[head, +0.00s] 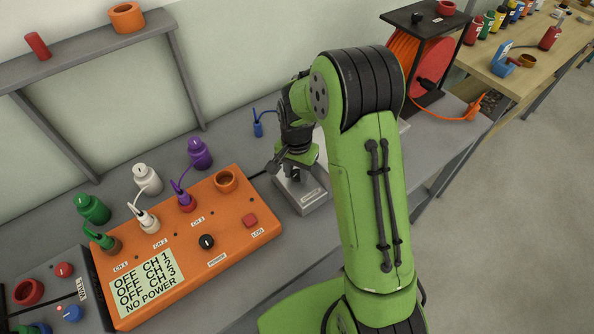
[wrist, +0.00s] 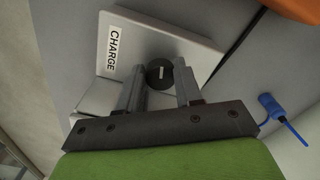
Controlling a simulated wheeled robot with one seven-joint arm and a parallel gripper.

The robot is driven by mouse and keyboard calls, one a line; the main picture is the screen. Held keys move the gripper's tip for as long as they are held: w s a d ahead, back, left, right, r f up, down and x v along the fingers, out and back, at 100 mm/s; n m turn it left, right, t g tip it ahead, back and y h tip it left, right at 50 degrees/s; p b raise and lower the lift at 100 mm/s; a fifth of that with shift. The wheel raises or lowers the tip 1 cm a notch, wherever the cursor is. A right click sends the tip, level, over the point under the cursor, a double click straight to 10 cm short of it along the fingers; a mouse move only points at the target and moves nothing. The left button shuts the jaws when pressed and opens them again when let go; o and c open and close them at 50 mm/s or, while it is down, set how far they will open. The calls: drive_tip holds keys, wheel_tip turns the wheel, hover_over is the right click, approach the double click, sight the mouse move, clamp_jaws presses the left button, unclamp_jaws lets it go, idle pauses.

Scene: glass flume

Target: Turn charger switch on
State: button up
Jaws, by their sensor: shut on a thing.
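The charger is a pale grey box (head: 308,195) on the bench, right of the orange panel. In the wrist view the charger (wrist: 185,40) shows a CHARGE label and a round black switch knob (wrist: 159,73) with a light mark. My gripper (head: 293,166) is over the charger in the head view, and my arm hides part of the box. In the wrist view my gripper (wrist: 161,78) has one finger on each side of the knob and is shut on it.
The orange panel (head: 225,255) stands close on the left; its display reads OFF for the channels and NO POWER. A blue plug (head: 257,128) lies behind. A red cable reel (head: 425,70) stands right.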

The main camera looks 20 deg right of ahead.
sight(296, 174)
drive_tip(key=shift+w+r+m, duration=0.1)
drive_tip(key=shift+m, duration=1.2)
drive_tip(key=o, duration=0.8)
wheel_tip(296, 174, up, 16)
drive_tip(key=p, duration=0.3)
